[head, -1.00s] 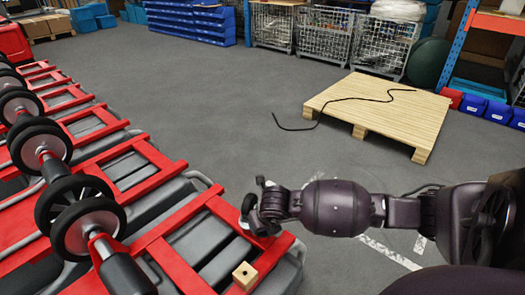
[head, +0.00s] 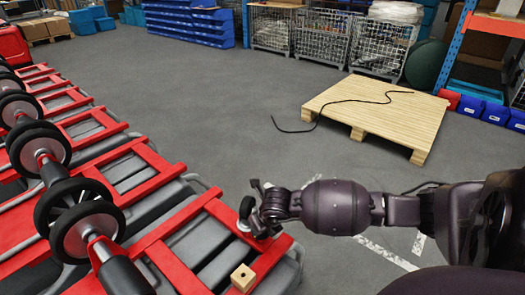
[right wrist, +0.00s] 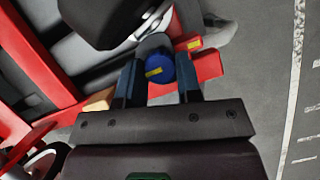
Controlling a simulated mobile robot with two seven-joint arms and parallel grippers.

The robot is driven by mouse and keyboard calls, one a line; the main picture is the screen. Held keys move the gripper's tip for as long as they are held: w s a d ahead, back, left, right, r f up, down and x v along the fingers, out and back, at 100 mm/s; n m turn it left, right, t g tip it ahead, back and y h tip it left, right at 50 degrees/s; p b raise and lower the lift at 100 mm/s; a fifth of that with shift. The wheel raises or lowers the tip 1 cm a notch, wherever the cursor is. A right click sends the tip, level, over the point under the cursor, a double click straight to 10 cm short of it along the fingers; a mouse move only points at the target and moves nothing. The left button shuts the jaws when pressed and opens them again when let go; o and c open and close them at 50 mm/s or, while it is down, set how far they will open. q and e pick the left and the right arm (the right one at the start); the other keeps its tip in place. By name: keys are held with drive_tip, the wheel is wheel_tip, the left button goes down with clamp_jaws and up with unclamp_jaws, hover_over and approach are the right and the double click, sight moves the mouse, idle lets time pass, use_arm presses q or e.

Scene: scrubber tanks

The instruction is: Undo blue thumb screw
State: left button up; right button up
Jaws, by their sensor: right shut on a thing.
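The blue thumb screw (right wrist: 160,68) shows in the right wrist view, a round blue knob with a yellow mark on its face. It sits at the red frame (right wrist: 208,66) of the nearest scrubber tank. My right gripper (right wrist: 160,80) has one finger on each side of the knob and is shut on it. In the head view my right gripper (head: 260,216) is at the right end of the nearest red frame (head: 182,262); the screw is hidden there. My left gripper is not in view.
A small wooden block (head: 243,277) with a hole lies on the nearest tank. Several red-framed tanks with black wheels (head: 88,225) line the left. A wooden pallet (head: 380,115) with a black cable stands at the back right. Grey floor (head: 240,100) between them is clear.

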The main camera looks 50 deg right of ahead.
drive_tip(key=n+y, duration=0.1)
drive_tip(key=n, duration=0.2)
drive_tip(key=shift+d+n, duration=0.1)
drive_tip(key=shift+n, duration=0.2)
drive_tip(key=n+y, duration=0.1)
drive_tip(key=n, duration=0.1)
drive_tip(key=n+y, duration=0.1)
drive_tip(key=n, duration=0.1)
drive_tip(key=shift+d+f+n+g, duration=0.1)
drive_tip(key=shift+n+g, duration=0.2)
drive_tip(key=shift+g, duration=0.1)
drive_tip(key=n, duration=0.2)
drive_tip(key=shift+f+n+g+y, duration=0.1)
drive_tip(key=shift+n+g+y, duration=0.2)
drive_tip(key=shift+y, duration=0.1)
drive_tip(key=shift+n+b, duration=0.35)
drive_tip(key=shift+n, duration=0.15)
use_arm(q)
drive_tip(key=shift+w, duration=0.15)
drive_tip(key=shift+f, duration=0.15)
use_arm(e)
drive_tip(key=o, duration=0.9)
drive_tip(key=shift+o, duration=0.2)
drive_tip(key=shift+w, duration=0.1)
